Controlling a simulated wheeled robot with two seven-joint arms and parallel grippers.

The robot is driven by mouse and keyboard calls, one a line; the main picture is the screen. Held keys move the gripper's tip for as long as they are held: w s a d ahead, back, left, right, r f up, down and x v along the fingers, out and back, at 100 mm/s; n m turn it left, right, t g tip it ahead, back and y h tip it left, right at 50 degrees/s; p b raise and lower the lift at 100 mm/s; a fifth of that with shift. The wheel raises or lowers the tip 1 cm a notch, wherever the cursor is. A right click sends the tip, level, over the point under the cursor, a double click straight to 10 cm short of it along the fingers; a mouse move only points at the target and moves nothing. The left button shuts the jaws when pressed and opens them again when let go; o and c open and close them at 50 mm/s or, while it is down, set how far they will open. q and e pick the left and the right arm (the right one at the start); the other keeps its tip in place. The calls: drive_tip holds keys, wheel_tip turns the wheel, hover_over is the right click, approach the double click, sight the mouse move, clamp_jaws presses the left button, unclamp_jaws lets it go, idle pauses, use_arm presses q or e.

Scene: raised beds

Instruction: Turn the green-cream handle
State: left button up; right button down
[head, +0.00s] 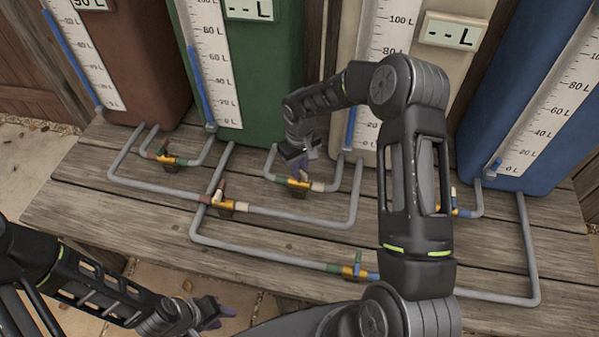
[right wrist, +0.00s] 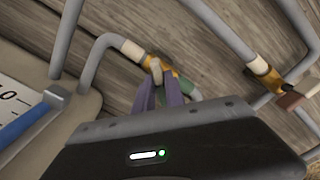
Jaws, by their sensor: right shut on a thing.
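The green-cream valve (head: 297,184) sits on a grey pipe in front of the cream tank, with a green band on its left and a cream band on its right. In the right wrist view its brass body (right wrist: 157,63) shows between the two bands. My right gripper (head: 300,170) is down at this valve, shut on its handle (right wrist: 156,69). The handle's cream tip shows between the purple fingers (right wrist: 160,88); the rest is mostly hidden. My left gripper (head: 222,312) is low at the left, apart from the valves, its jaws too small to judge.
Other brass valves sit on the pipes: red-green (head: 173,161), red-cream (head: 226,205), green-blue (head: 354,271) and one partly behind my right arm (head: 455,211). Red, green (head: 255,60), cream and blue tanks (head: 480,120) stand behind. Bare planks (head: 90,215) lie at the left front.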

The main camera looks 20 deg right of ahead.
drive_tip(key=n+b, duration=0.1)
drive_tip(key=n, duration=0.2)
drive_tip(key=shift+n, duration=0.4)
drive_tip(key=shift+n+b, duration=0.5)
drive_tip(key=shift+n, duration=1.3)
drive_tip(key=c, duration=1.4)
unclamp_jaws()
drive_tip(key=shift+r, duration=0.1)
drive_tip(key=shift+r, duration=3.85)
